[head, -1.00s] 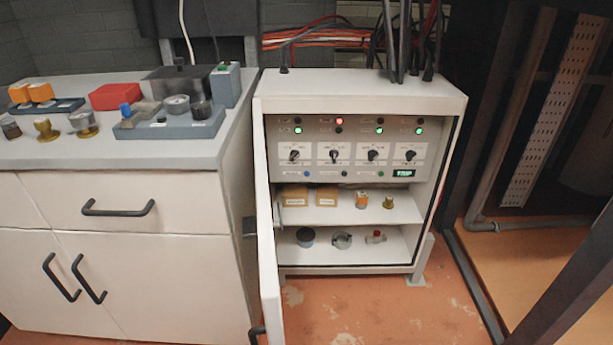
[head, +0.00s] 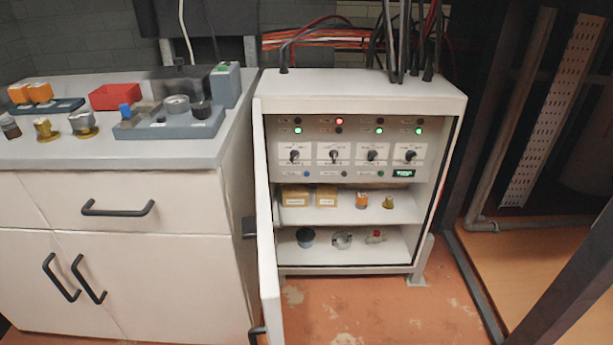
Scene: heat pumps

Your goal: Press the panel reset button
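The control panel (head: 352,135) is set in the upper part of an open white cabinet (head: 360,83). Its bottom row holds a blue button (head: 307,173), a dark button (head: 344,173) and a green button (head: 381,173). Their labels are too small to read, so I cannot tell which one is reset. A small display (head: 403,173) to the right of them shows green text that I cannot read. One red lamp (head: 339,121) and several green lamps are lit above a row of black rotary switches. Neither of my grippers is in view.
The cabinet door (head: 268,240) stands open at the left. Shelves below the panel hold small boxes and fittings. A counter (head: 110,150) with parts on it stands at the left. Dark frame posts stand at the right. The floor before the cabinet is clear.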

